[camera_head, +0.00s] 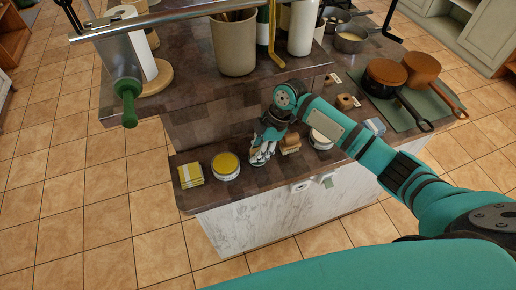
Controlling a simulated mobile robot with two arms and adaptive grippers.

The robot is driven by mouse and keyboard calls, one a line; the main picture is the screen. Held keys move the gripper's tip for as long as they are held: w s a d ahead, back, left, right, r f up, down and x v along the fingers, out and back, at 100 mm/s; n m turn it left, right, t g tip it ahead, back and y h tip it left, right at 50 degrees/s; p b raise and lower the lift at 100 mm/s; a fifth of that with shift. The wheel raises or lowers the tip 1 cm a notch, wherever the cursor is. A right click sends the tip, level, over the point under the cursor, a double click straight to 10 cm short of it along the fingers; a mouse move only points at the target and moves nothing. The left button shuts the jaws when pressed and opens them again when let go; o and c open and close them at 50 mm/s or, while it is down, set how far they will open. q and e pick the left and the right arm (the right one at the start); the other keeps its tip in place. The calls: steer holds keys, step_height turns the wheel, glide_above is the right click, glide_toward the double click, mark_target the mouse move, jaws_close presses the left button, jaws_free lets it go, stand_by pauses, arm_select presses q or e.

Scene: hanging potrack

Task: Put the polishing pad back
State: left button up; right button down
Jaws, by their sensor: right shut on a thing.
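My right gripper (262,152) reaches down to the lower ledge of the counter. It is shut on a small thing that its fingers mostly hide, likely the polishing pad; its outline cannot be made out. The gripper is between a round tin with a yellow top (226,166) on its left and a small brown block-like item (290,144) on its right. I cannot tell whether the held thing touches the ledge. My left gripper is not in view.
A folded yellow striped cloth (191,174) lies at the ledge's left end. A white-topped tin (320,140) and a blue-white item (375,126) are on the right. Pans (386,73) sit on a green mat. A metal rail (170,18) hangs above a tan crock (234,45).

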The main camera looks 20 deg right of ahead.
steer(key=c, duration=1.1)
jaws_free()
steer(key=shift+w+d+r, duration=0.1)
steer(key=shift+d+r, duration=0.1)
steer(key=shift+r, duration=0.25)
steer(key=b+v, duration=0.2)
steer(key=v, duration=0.9)
steer(key=shift+r+b, duration=0.1)
steer(key=shift+b, duration=0.25)
